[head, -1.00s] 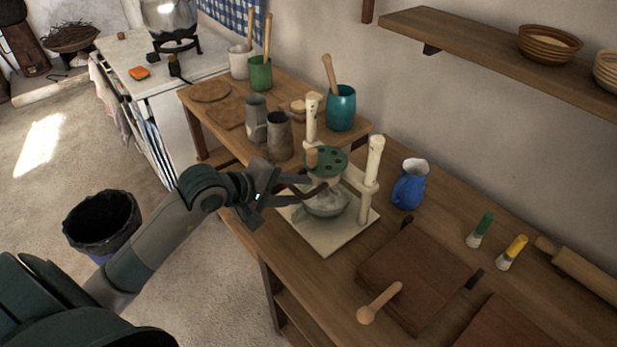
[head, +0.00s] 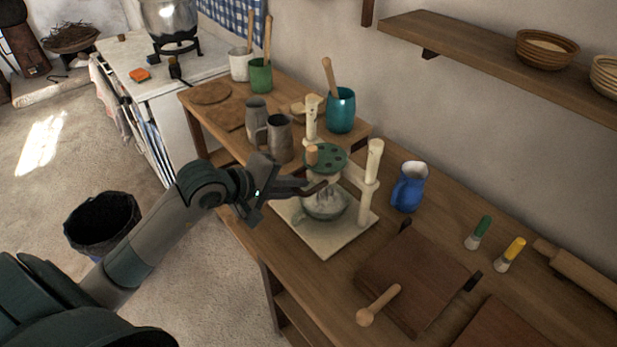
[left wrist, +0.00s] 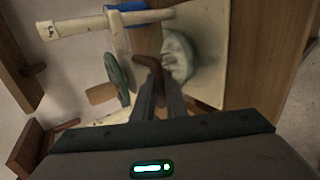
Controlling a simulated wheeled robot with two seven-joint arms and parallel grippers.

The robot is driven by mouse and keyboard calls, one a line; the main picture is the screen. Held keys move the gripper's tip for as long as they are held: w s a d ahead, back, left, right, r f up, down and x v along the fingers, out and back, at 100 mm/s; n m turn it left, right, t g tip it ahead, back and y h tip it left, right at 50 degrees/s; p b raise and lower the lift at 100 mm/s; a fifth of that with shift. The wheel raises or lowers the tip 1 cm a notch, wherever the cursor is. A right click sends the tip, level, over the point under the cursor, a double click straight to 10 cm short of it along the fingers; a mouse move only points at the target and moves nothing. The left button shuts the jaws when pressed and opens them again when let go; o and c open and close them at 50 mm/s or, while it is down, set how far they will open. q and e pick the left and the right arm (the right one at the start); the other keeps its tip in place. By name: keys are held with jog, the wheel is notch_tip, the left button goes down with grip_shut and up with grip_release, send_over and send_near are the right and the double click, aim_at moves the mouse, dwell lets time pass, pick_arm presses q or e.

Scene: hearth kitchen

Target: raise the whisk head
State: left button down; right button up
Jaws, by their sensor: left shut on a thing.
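The whisk stand has a cream base plate (head: 338,238) and two cream posts (head: 369,185) on the worktop. The whisk head carries a green disc with holes (head: 327,159) and a wooden knob (head: 311,155); the disc shows edge-on in the left wrist view (left wrist: 117,78). Whisk wires (head: 325,193) hang over the grey-green bowl (head: 325,208); whether their tips are inside is hard to tell. My left gripper (head: 300,189) is shut on the brown handle (head: 317,187) of the whisk head, also seen in the left wrist view (left wrist: 150,64). My right gripper is not in view.
Grey mugs (head: 279,138) and a teal pot (head: 341,110) stand behind the stand. A blue jug (head: 409,187) is to its right. A brown board (head: 415,275) and a wooden spoon (head: 378,304) lie in front. A shelf (head: 490,55) juts from the wall.

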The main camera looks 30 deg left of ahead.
pick_arm(q)
jog(key=shift+r+p, duration=1.4)
jog(key=shift+r, duration=1.6)
jog(key=c, duration=1.7)
grip_release()
jog(key=p+v, duration=0.3)
jog(key=v, duration=0.4)
